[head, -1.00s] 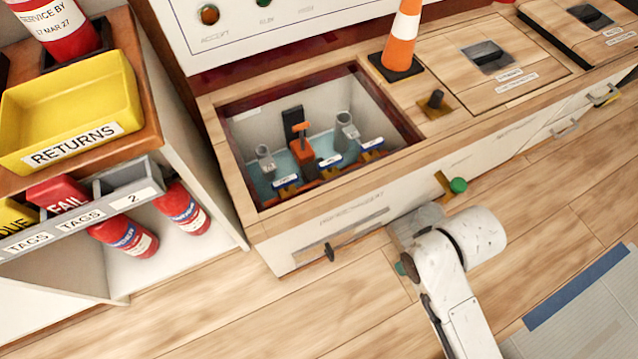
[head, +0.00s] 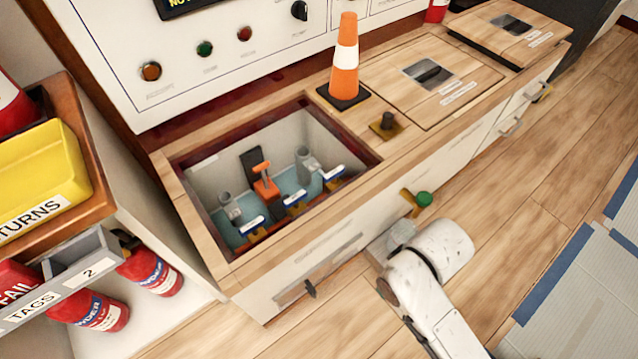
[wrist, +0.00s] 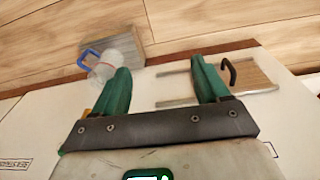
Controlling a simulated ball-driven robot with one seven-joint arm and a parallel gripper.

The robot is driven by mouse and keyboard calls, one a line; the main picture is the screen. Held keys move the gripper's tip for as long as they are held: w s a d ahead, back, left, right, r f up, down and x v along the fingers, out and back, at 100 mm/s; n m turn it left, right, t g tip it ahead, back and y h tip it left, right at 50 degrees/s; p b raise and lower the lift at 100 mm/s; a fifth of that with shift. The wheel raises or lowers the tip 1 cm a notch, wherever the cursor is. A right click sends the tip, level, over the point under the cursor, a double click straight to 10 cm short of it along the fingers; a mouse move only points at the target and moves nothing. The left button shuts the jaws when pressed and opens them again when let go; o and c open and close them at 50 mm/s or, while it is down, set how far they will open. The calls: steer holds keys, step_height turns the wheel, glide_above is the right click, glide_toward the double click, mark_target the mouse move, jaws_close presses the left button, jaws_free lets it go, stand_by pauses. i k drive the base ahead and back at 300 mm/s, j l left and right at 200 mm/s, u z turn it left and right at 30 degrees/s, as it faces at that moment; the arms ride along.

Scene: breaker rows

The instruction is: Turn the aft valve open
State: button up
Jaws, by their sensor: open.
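An open well (head: 181,187) in the wooden counter holds several grey pipe fittings and a row of three blue-and-white-tagged handles (head: 294,203). An orange lever (head: 265,186) stands behind them. The tags are too small to read, so I cannot tell which part is the aft valve. A green knob on a yellow bracket (head: 424,198) sticks out of the counter's front. In the wrist view my gripper (wrist: 160,70) has its two green fingers spread, with nothing held between them. It hangs by the counter's front, outside the well. Its fingers are not clear in the head view.
A dark handle (head: 310,289) on a wood-coloured front panel also shows near the right finger in the wrist view (wrist: 230,73). A clear object with a blue loop (wrist: 103,66) lies near the left finger. An orange cone (head: 345,62) and a dark knob (head: 387,121) stand on the counter.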

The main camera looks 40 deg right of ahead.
mark_target(332, 177)
steer(key=k+j+z, duration=0.6)
steer(key=k+j, duration=0.25)
steer(key=k, duration=0.05)
